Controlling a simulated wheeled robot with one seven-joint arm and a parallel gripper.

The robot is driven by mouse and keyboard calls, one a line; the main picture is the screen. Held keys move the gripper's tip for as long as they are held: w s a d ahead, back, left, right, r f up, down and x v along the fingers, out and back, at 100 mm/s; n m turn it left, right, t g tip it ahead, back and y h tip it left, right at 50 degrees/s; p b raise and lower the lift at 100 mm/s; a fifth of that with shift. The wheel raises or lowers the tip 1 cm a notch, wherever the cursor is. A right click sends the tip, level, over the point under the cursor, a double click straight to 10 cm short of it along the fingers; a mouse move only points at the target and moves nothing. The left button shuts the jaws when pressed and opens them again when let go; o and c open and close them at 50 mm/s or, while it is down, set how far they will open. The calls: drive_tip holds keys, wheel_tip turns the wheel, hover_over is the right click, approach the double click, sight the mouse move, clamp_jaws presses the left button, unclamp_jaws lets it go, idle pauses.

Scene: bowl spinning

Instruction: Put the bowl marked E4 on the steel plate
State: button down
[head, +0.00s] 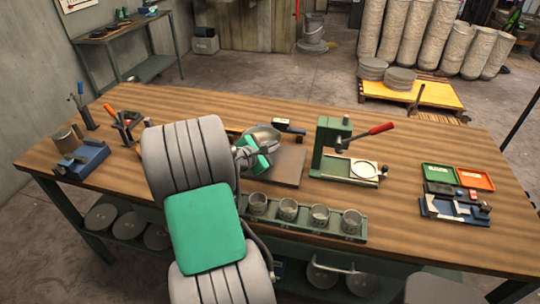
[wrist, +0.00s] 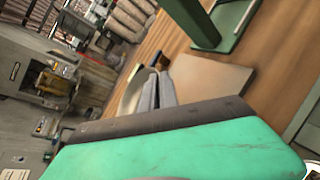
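A grey metal bowl (head: 263,133) shows just beyond my gripper (head: 256,155) in the head view, partly hidden by it. In the wrist view the bowl (wrist: 132,92) is at the left of my fingers (wrist: 157,93), which are close together at its rim and look shut on it. No E4 mark can be read. The flat steel plate (head: 289,168) lies on the bench right of and below the bowl; it also shows in the wrist view (wrist: 212,76). Whether the bowl touches the plate or is above it cannot be told.
A green rack (head: 339,233) with several grey cups stands at the bench's front edge. A green press (head: 328,146) with a red-handled lever is right of the plate. Coloured trays (head: 438,174) lie far right; a blue vise-like fixture (head: 82,160) and tools stand left.

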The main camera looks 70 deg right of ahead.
drive_tip(key=f, duration=0.1)
drive_tip(key=w+d+f, duration=0.1)
drive_tip(key=d+f, duration=0.1)
drive_tip(key=shift+w+d+f, duration=0.25)
drive_tip(key=shift+w+f, duration=0.1)
drive_tip(key=shift+w, duration=0.05)
wheel_tip(320, 180, down, 3)
drive_tip(key=shift+r+p, duration=0.1)
drive_tip(key=shift+p, duration=0.4)
drive_tip(key=c, duration=1.6)
unclamp_jaws()
